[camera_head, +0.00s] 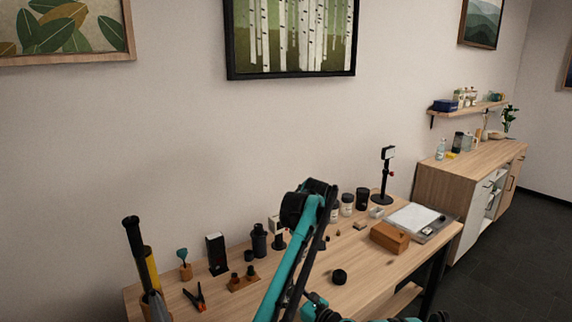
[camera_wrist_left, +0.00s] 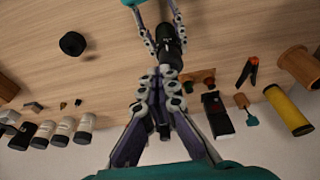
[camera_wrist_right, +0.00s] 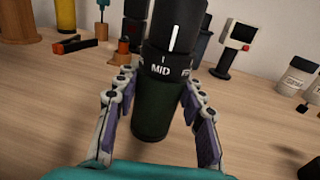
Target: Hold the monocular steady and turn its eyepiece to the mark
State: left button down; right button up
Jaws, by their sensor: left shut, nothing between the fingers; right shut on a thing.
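The monocular (camera_wrist_right: 150,105) stands close in front of the right wrist camera. It has a dark green body, a ring (camera_wrist_right: 160,70) lettered MID with a small tick, and a black eyepiece (camera_wrist_right: 172,25) with a white line. The line sits slightly right of the tick. My right gripper (camera_wrist_right: 153,88) is shut on the body. In the left wrist view the monocular (camera_wrist_left: 171,50) hangs above the table, held from the top of the picture. My left gripper (camera_wrist_left: 162,80) is shut and empty, its fingertips close to the monocular; whether they touch is unclear. The eyepiece's top is cut off.
The wooden table (camera_head: 300,290) holds a black round lid (camera_head: 340,276), a small wooden rack (camera_head: 243,283), an orange-black clamp (camera_head: 198,298), a yellow cylinder (camera_head: 152,268) and a wooden box (camera_head: 390,236). Several jars and a black stand (camera_head: 382,180) line the back. My teal arm covers the middle.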

pick_arm(q)
notch_tip(320, 180, down, 6)
jog(key=s+a, duration=0.1)
jog(key=a, duration=0.1)
jog(key=shift+s+a, duration=0.25)
jog(key=shift+a, duration=0.1)
dwell(0.3)
jog(key=shift+w, duration=0.25)
dwell(0.6)
